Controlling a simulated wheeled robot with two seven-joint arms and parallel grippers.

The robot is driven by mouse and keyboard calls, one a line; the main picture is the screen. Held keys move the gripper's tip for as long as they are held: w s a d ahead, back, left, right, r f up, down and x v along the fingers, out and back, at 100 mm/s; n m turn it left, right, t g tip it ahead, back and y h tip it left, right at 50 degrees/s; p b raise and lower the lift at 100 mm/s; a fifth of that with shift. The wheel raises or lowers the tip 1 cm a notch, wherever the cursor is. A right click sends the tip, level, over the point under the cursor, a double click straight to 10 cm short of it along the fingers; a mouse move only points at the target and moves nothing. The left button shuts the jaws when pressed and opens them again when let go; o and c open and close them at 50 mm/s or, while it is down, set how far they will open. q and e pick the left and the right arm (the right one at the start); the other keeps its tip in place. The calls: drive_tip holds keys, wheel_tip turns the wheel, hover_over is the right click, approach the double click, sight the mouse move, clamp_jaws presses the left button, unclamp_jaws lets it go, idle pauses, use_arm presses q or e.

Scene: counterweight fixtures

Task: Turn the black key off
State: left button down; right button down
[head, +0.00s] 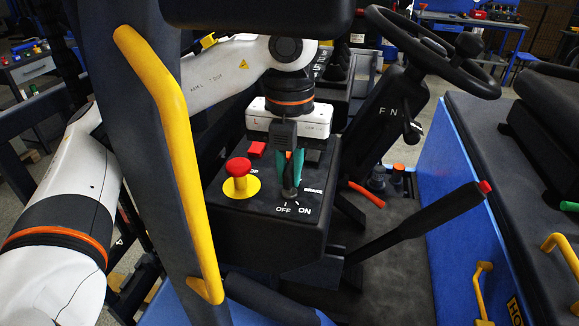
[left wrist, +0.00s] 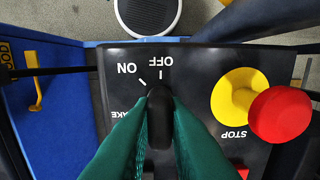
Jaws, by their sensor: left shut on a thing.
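The black key (left wrist: 159,120) stands on the top of a black control box (head: 235,207), beside the white OFF and ON marks. My left gripper (head: 289,178) reaches down over it from behind. In the left wrist view its green fingers (left wrist: 158,112) are closed on both sides of the key. The key's front end lies close to the OFF and ON tick marks; its exact angle is hard to tell. In the head view the key is mostly hidden by the fingers. My right gripper is not in view.
A red stop button (head: 239,168) on a yellow disc stands left of the key. A red-tipped brake lever (head: 420,222) slants up at right. A steering wheel (head: 432,50) is behind. A yellow rail (head: 170,150) rises in front at left.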

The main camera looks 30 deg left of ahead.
sight(290, 167)
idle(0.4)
use_arm(q)
drive_tip(key=c, duration=1.4)
unclamp_jaws()
drive_tip(key=shift+c, duration=0.2)
wheel_tip(290, 167, up, 12)
drive_tip(key=p, duration=0.1)
